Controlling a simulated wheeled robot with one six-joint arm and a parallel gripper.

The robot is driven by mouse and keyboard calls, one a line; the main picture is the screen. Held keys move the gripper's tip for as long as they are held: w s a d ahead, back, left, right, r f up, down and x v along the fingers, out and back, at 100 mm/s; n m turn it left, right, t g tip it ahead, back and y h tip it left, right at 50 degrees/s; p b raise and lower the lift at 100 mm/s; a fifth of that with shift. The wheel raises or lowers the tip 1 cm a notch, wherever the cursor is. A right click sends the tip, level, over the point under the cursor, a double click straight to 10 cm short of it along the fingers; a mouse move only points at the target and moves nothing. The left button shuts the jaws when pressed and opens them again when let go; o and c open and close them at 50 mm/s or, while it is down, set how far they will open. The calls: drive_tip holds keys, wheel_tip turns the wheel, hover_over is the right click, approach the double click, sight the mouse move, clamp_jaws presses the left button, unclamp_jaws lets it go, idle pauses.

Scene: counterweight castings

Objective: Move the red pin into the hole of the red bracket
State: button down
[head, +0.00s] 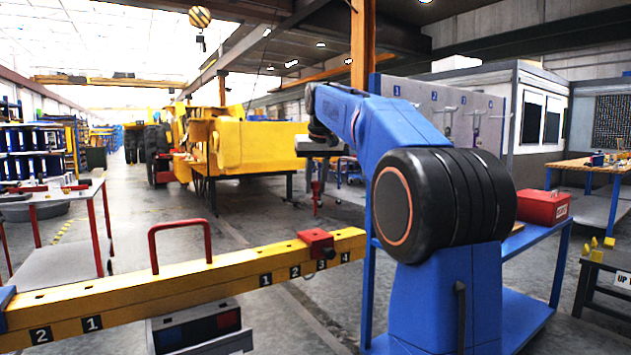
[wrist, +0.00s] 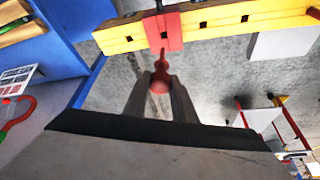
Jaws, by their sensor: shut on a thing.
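The red pin (wrist: 160,78) is held between the two fingers of my gripper (wrist: 160,88) in the wrist view, its thin end pointing toward the beam. In the head view the pin (head: 317,187) hangs upright below my gripper (head: 317,172), apart from the bracket and above it in the picture. The red bracket (head: 316,241) sits over the yellow beam (head: 205,283) near the label 3. The bracket also shows in the wrist view (wrist: 174,42), with a dark hole in its top face just beyond the pin's tip. The pin's gripped part is partly hidden by the fingers.
A red handle (head: 153,232) rises from the beam left of the bracket. A blue bench (head: 537,240) with a red box (head: 543,207) stands right of my arm. A board with numbered hooks (head: 480,105) stands behind. The space around the held pin looks clear.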

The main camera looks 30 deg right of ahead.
sight(316, 214)
drive_tip(key=shift+f, duration=5.15)
drive_tip(key=c, duration=1.4)
unclamp_jaws()
drive_tip(key=v, duration=1.7)
drive_tip(key=shift+s+r, duration=0.1)
drive_tip(key=shift+r, duration=0.05)
